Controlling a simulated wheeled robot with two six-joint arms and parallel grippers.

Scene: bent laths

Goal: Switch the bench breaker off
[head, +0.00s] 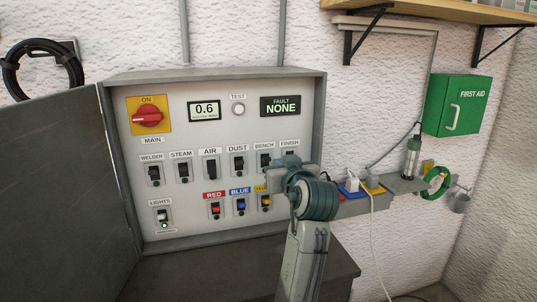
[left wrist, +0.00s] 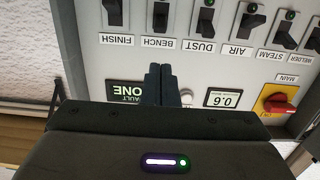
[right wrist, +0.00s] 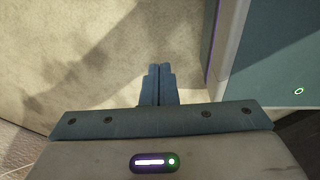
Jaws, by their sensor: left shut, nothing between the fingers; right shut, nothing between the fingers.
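The bench breaker (head: 265,161) is a black switch on the light grey panel (head: 190,130), under the label BENCH. My left gripper (head: 284,174) is in front of the panel at its right side, just right of and below the bench breaker. In the upside-down left wrist view, the bench breaker (left wrist: 161,15) is cut by the top edge and its lamp is out of view. There, the left gripper's shut, empty fingers (left wrist: 161,70) point at the panel by the BENCH label. My right gripper (right wrist: 159,70) is shut and empty, away from the panel.
The dust breaker (head: 237,163) is left of the bench one; the finish breaker (head: 290,154) is right, partly behind my gripper. The red main switch (head: 149,116) is upper left. The fault display (head: 281,106) reads NONE. An open cabinet door (head: 65,190) stands left.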

